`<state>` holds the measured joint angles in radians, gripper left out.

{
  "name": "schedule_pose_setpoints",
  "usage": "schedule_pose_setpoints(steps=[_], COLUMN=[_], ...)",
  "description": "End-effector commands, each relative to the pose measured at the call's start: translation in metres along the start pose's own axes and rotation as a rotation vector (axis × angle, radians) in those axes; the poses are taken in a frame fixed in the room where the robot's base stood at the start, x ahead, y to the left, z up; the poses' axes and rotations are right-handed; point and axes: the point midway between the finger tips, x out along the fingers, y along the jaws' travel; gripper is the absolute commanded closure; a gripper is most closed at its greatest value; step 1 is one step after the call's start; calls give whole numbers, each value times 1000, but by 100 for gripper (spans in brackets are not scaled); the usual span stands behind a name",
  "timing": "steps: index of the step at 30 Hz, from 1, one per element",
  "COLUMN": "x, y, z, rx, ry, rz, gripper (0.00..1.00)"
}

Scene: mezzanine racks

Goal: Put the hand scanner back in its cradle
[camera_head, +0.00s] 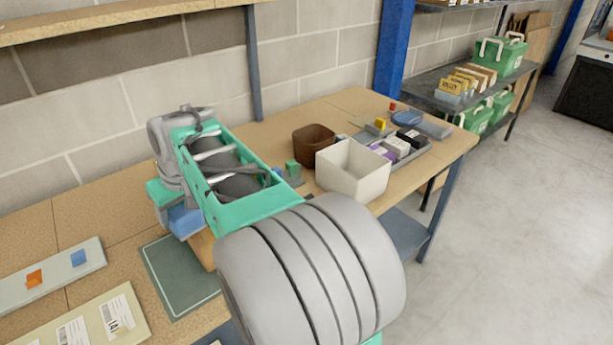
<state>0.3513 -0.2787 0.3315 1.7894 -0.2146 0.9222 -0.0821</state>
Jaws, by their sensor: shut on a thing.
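My arm fills the middle of the view and reaches over the wooden bench. Its wrist end is at the left, low over the bench, and my gripper (165,215) shows only in part there. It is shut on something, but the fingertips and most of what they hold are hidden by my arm. A blue block-like shape (186,221) shows right beside the wrist; I cannot tell whether it is held or stands on the bench. I cannot make out the hand scanner or its cradle for certain.
A brown bin (314,146) and a white bin (352,172) stand right of my arm, before a grey tray (412,155) of small boxes. A blue post (391,50) stands behind.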

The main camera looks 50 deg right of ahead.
Motion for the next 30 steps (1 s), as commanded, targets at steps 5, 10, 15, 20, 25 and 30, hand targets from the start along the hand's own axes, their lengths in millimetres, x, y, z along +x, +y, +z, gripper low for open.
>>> schedule_pose_setpoints(steps=[5,10,15,20,25,30], x=[-2,-19,-36,-44,-35,-15], y=[117,222,288,309,310,311], z=[10,50,95,114,119,127], rx=[68,108,127,130,129,130], ry=[7,11,12,10,10,10], rz=[23,50,75,84,85,85], gripper=[93,93,93,93,93,93])
